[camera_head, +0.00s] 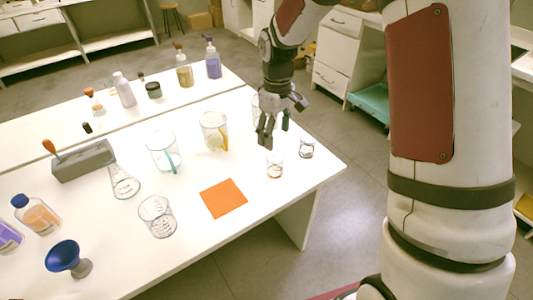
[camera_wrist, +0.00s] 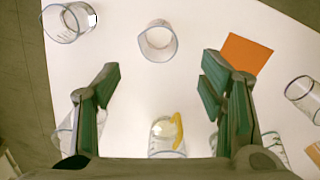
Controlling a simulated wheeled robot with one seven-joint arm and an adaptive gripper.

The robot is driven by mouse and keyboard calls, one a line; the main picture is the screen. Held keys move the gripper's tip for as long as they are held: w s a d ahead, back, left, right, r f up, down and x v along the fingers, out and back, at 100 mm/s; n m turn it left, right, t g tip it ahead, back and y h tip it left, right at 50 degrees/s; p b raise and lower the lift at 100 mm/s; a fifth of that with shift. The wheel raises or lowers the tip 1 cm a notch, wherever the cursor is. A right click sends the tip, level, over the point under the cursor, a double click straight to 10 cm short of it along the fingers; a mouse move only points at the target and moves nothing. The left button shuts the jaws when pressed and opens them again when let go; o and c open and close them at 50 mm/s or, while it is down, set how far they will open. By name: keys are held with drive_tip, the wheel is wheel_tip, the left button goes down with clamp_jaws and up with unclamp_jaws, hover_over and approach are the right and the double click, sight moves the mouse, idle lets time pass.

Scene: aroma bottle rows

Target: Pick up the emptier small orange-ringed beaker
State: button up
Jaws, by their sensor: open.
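Two small clear beakers stand near the table's right end. The nearer small beaker (camera_head: 275,170) has a reddish-orange tint low down; it appears to be the top-middle glass in the wrist view (camera_wrist: 157,42). I cannot tell which is emptier. My gripper (camera_head: 275,132) is open and empty, above the table behind the nearer small beaker. In the wrist view, its fingers (camera_wrist: 160,72) are spread, with the nearer beaker beyond the tips.
A yellow-handled beaker (camera_head: 213,132) stands left of my gripper, with a teal-handled beaker (camera_head: 162,150) beyond it. Another glass (camera_head: 256,106) is partly hidden behind the gripper. An orange mat (camera_head: 223,198) lies in front, beside a clear beaker (camera_head: 157,217). The table's right edge is close.

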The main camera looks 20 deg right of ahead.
sight(274, 153)
drive_tip(key=f, duration=0.8)
drive_tip(key=shift+w+f, duration=0.25)
drive_tip(key=shift+s+d+f, duration=0.1)
drive_tip(key=shift+f, duration=1.35)
drive_tip(key=shift+s+f, duration=0.1)
drive_tip(key=shift+f, duration=1.35)
drive_tip(key=shift+c, duration=0.3)
drive_tip(key=c, duration=1.2)
